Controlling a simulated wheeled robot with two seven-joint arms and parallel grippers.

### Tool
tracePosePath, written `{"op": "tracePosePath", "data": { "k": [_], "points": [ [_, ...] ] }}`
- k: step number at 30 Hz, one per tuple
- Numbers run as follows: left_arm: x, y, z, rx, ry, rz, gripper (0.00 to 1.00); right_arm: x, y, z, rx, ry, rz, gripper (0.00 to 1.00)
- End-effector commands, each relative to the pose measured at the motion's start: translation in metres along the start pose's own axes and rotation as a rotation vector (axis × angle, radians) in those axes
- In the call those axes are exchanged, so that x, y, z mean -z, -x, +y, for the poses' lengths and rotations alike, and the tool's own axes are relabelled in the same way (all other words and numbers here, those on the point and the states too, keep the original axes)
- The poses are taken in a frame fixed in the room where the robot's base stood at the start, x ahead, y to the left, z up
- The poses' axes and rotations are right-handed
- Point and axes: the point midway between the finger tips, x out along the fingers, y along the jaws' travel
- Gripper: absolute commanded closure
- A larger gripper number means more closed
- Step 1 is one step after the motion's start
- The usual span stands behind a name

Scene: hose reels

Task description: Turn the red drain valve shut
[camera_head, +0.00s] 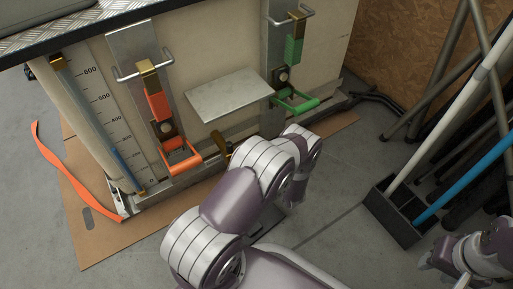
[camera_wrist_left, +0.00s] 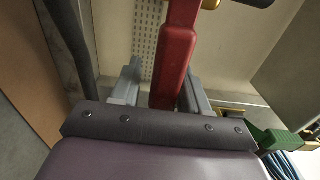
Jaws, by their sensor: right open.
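A red lever (camera_wrist_left: 175,62), which I take to be the drain valve's handle, stands out in the left wrist view, with a bit of brass at its top. My left gripper (camera_wrist_left: 163,88) has one grey finger on each side of it. A gap shows between the left finger and the lever; the right finger is close to or touching it. In the head view a brass fitting (camera_head: 225,146) shows low on the tank; my left arm hides the lever and left gripper there. My right gripper (camera_head: 432,260) is open and empty at the lower right.
The tank (camera_head: 220,55) carries an orange-red latch (camera_head: 182,158) and a green latch (camera_head: 298,103). A metal plate (camera_head: 228,95) juts out between them. A bin (camera_head: 396,212) with poles stands at right. An orange strap (camera_head: 75,180) lies at left.

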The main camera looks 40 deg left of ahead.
Motion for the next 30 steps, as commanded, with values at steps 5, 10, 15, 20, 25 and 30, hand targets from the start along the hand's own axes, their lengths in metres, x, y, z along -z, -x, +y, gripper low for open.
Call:
{"op": "tracePosePath", "data": {
  "k": [5,10,15,20,25,30],
  "points": [
    [0.0,0.0,-0.001,0.001,0.003,-0.001,0.49,0.0,0.0,0.0,0.0,0.0,0.0,0.57],
    [0.001,0.002,-0.002,0.002,0.004,0.0,0.49,0.0,0.002,0.0,0.0,0.0,0.0,0.57],
    [0.001,0.026,-0.006,0.001,0.002,0.004,0.49,0.002,0.018,0.0,0.0,0.0,0.0,0.57],
    [0.002,0.065,-0.006,0.002,0.002,0.006,0.49,0.004,0.033,0.0,0.0,0.0,0.0,0.57],
    [0.001,0.104,-0.004,0.002,0.003,0.005,0.49,0.005,0.045,0.0,0.0,0.0,0.0,0.57],
    [0.001,0.124,-0.001,0.002,0.003,0.002,0.49,0.006,0.049,0.0,0.0,0.0,0.0,0.57]
  ]
}}
